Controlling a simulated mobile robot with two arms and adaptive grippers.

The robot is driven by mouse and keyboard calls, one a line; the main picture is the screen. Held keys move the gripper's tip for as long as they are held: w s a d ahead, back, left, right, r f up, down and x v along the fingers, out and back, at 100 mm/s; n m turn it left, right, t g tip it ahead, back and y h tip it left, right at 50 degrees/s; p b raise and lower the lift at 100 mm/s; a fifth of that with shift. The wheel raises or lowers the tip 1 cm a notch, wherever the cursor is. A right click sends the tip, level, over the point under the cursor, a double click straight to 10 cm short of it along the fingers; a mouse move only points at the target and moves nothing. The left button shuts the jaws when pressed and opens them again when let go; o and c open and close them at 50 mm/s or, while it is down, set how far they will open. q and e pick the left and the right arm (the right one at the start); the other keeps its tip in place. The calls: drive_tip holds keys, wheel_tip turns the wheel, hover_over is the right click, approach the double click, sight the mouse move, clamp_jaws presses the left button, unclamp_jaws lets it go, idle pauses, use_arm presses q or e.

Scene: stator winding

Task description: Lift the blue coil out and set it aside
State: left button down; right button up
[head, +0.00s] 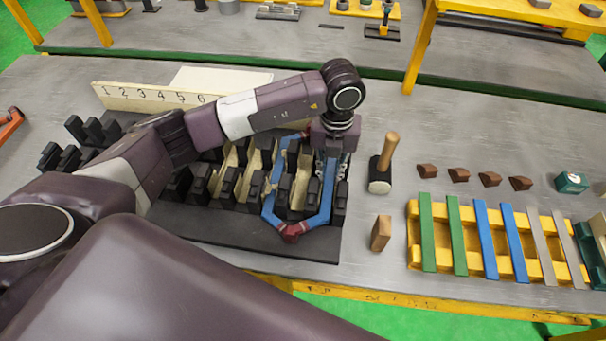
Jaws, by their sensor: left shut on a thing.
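The blue coil (327,203) is a long hexagonal loop with a dark red wrapped end (291,232) towards me. It lies over the right end of the black slotted stator block (250,235), among black teeth and cream slot liners. My left gripper (332,170) reaches down over the coil's right side, and it is shut on the coil near its far part. The gripper and forearm hide part of the coil's far end. I cannot tell whether the coil is clear of its slots. My right gripper is not in view.
A numbered board (140,98) stands behind the block. A mallet (383,170) and a wooden block (381,233) stand just right of it. A yellow rack (413,240) holds green, blue and grey strips. Several brown wedges (458,175) lie behind the rack. Bare table lies between mallet and wedges.

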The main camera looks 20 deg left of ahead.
use_arm(q)
drive_tip(key=shift+r, duration=0.2)
wheel_tip(320, 180, up, 20)
drive_tip(key=b, duration=0.3)
drive_tip(key=shift+f, duration=0.15)
drive_tip(key=shift+f, duration=0.1)
idle(0.4)
wheel_tip(320, 180, down, 11)
drive_tip(key=b, duration=0.8)
drive_tip(key=shift+b, duration=0.4)
idle(0.6)
drive_tip(key=shift+r, duration=0.25)
